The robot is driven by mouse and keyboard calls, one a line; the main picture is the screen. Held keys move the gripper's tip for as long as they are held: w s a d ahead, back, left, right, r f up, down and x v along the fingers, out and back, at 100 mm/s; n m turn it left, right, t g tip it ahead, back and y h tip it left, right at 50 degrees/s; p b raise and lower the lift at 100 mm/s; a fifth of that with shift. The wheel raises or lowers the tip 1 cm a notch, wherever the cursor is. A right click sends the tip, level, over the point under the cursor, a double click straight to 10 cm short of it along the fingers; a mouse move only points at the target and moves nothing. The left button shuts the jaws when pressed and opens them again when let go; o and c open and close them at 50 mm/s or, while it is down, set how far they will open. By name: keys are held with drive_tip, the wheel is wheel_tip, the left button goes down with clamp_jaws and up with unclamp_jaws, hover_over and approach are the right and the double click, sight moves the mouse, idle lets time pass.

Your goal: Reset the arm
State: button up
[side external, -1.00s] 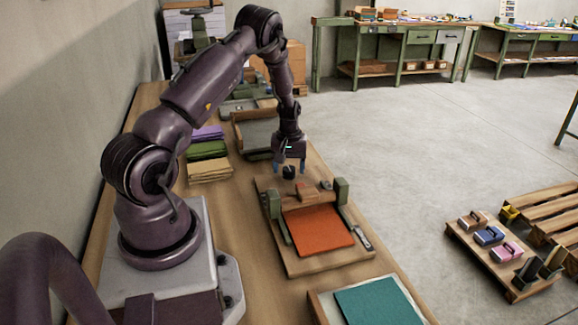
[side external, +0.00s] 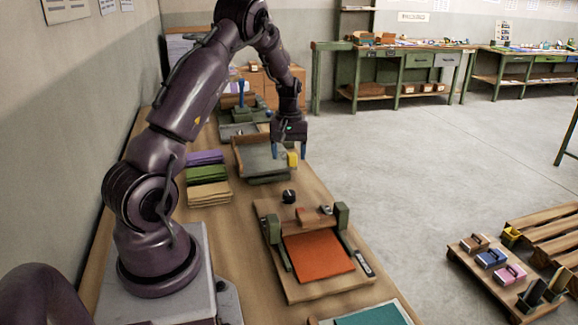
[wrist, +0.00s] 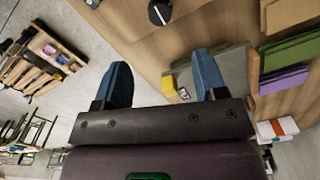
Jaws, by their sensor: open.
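My gripper (side external: 289,152) hangs above the bench, fingers pointing down, near the grey tray (side external: 262,155). In the wrist view the two blue fingers of my gripper (wrist: 166,82) are wide apart with nothing between them but the view of bench and floor. My dark purple arm reaches up from its base and bends over the bench. The wooden board (side external: 263,210) with an orange sheet (side external: 318,256) lies in front of my gripper, apart from it. A black knob (side external: 289,197) stands at that board's far end and also shows in the wrist view (wrist: 159,12).
Purple, green and tan stacks (side external: 206,174) lie left of the tray. A yellow block (side external: 292,159) is at the tray's right side. A teal sheet (side external: 374,317) is at the near edge. A pallet with several coloured blocks (side external: 490,258) stands on the floor at right. Open floor lies between.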

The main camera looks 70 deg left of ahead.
drive_tip(key=shift+r, duration=0.35)
drive_tip(key=s+d+r+m+t, duration=0.2)
drive_tip(key=d+r, duration=0.4)
drive_tip(key=d, duration=0.5)
drive_tip(key=s+d+r+m+t, duration=0.1)
drive_tip(key=s+d+r+m, duration=0.4)
drive_tip(key=d, duration=0.6)
drive_tip(key=s+d+r+m+t, duration=0.2)
drive_tip(key=s+d+r+m, duration=0.2)
drive_tip(key=d+r+m, duration=0.3)
drive_tip(key=d+r, duration=0.1)
drive_tip(key=d, duration=0.3)
drive_tip(key=shift+s+d+r+t, duration=0.15)
drive_tip(key=shift+d+t, duration=0.05)
drive_tip(key=shift+t, duration=0.1)
